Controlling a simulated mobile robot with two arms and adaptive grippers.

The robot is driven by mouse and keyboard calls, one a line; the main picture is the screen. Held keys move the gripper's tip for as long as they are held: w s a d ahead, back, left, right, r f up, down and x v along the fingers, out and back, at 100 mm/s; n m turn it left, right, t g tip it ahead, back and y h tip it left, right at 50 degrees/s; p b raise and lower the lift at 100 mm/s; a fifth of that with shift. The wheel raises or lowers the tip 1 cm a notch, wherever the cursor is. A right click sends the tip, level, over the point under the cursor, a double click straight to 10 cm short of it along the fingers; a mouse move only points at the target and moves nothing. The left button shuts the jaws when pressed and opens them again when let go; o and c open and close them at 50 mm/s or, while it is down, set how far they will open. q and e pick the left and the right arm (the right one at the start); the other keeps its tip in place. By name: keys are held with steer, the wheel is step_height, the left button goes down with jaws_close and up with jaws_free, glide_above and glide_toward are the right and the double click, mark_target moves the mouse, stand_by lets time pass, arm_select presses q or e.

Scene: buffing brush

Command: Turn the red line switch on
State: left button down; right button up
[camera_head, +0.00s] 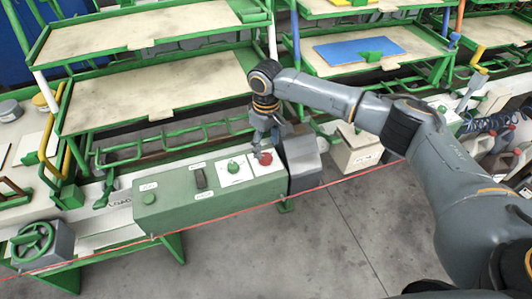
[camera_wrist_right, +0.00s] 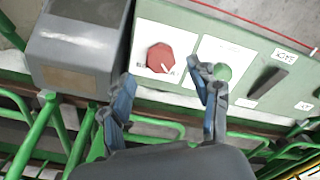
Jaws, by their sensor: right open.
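The red line switch (camera_head: 265,158) is a red knob on a white plate at the right end of a green control box (camera_head: 170,207). In the right wrist view the red knob (camera_wrist_right: 160,58) looks octagonal, with a small white mark at its lower right edge. My right gripper (camera_head: 262,148) is over that end of the box. Its two fingers (camera_wrist_right: 165,95) are spread, with the knob beyond and between them in the picture. Nothing is between the fingers, and I cannot tell whether a finger touches the box. My left gripper is not in view.
A grey box (camera_head: 303,160) stands close on the right. A red line crosses in front. Green racks stand behind.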

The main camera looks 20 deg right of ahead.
mark_target(266, 157)
step_height(266, 157, down, 5)
steer(key=shift+r, duration=0.1)
stand_by(0.3)
